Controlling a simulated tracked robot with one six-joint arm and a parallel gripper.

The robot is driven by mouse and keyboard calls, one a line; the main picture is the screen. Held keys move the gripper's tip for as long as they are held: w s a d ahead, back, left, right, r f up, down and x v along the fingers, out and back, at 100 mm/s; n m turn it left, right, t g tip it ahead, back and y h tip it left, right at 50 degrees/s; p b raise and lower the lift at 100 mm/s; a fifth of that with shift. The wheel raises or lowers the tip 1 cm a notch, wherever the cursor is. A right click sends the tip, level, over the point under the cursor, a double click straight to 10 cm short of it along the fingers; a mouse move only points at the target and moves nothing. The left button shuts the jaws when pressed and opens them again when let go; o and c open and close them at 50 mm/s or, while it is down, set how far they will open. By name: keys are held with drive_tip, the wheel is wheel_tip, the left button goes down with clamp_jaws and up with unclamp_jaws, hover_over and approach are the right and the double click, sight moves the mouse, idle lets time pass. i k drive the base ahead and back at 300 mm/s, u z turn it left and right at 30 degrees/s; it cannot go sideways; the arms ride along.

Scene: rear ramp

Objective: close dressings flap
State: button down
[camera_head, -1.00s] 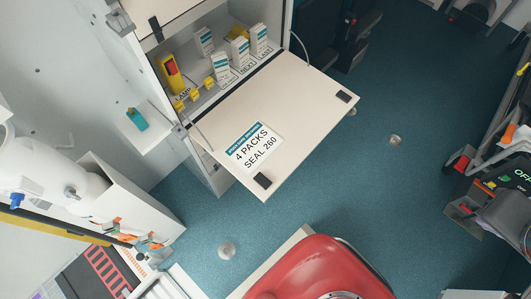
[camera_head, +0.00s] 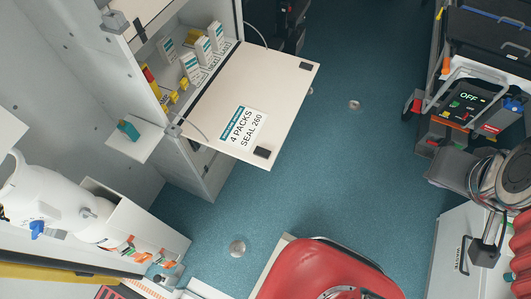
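The dressings flap (camera_head: 257,92) is a cream panel hanging open from the lower edge of a wall cupboard, at upper centre-left. It lies out flat over the floor, held by thin stays at its sides. A label reading "4 PACKS SEAL 260" (camera_head: 242,128) is on its upper face. Two dark pads sit at its outer corners, one near the label (camera_head: 262,153) and one at the far right (camera_head: 306,66). Inside the open cupboard (camera_head: 218,64) stand several white packs (camera_head: 190,66) and yellow items. I cannot make out my gripper in this view.
Clear blue-green floor (camera_head: 330,170) lies right of and below the flap. A red padded thing (camera_head: 330,268) stands at bottom centre. A white cylinder (camera_head: 50,195) is on the left. A unit showing "OFF" (camera_head: 465,100) and other equipment line the right side.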

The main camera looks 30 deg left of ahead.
sight(247, 114)
drive_tip(key=z, duration=0.05)
drive_tip(key=k, duration=1.1)
drive_tip(key=u, duration=2.9)
